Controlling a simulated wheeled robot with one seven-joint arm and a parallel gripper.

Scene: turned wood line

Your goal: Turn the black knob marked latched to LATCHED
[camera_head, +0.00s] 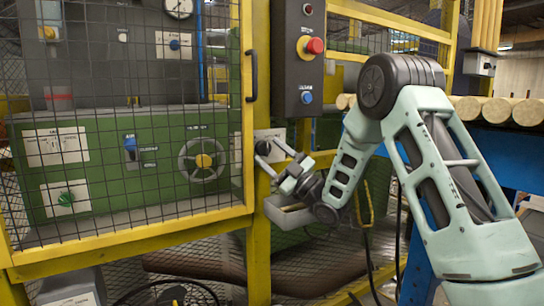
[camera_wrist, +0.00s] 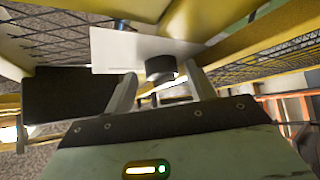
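The black knob (camera_wrist: 160,68) is a short round cylinder on a white plate (camera_wrist: 108,50) in the wrist view. In the head view the knob (camera_head: 262,147) shows small on a grey plate (camera_head: 270,134) fixed to the yellow post. My gripper (camera_wrist: 161,90) is open, with one finger on each side of the knob and gaps showing between. In the head view my gripper (camera_head: 268,151) reaches the knob from the right. The knob's marking and pointer cannot be read.
A yellow-framed mesh door with a black handle (camera_head: 251,76) stands left of the knob. A control box with a red button (camera_head: 314,46) hangs above. Yellow rails run close around my gripper. Round wood pieces (camera_head: 498,110) lie at the right.

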